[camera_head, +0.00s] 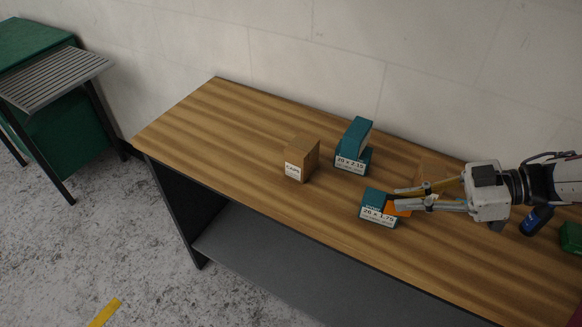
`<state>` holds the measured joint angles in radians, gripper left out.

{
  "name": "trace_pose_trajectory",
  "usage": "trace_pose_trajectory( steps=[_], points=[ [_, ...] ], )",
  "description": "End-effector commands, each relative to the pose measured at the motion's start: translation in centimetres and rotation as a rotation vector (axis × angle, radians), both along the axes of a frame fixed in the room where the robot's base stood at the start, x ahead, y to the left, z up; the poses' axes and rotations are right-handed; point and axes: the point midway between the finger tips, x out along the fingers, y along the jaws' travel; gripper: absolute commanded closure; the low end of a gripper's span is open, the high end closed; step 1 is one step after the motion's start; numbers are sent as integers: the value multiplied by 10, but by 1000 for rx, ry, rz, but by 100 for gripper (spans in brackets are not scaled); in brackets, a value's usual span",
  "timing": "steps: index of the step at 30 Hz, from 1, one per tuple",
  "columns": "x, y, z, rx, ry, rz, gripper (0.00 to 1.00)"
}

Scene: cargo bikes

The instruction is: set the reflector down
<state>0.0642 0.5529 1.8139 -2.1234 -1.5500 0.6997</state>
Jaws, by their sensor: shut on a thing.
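My gripper (398,198) reaches in from the right, low over the wooden bench, with its fingers pointing left. It is shut on an orange piece (398,210), which appears to be the reflector. The piece shows just below the fingertips and is partly hidden by the lower finger. It is right beside a teal box (375,198) with a white label reading 20 x 1.75. I cannot tell whether the reflector touches that box or the bench top.
On the bench (225,120) stand a taller teal box (355,140), a labelled brown box (302,158) and another brown box (430,172) behind my fingers. A dark blue cylinder (536,220) and a green item (571,237) are at right. The bench's left end is clear.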

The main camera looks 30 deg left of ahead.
Motion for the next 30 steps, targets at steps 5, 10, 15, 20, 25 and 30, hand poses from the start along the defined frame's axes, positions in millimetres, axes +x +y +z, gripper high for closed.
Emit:
trace_pose_trajectory(
  steps=[5,10,15,20,25,30],
  points=[
    [-10,40,5,0,-2,51,100],
    [-18,78,9,0,-3,76,100],
    [-25,117,13,0,-3,88,100],
    [-31,155,17,0,-1,86,100],
    [-38,196,22,0,-2,73,100],
    [-46,237,28,1,-3,48,100]
  ],
)
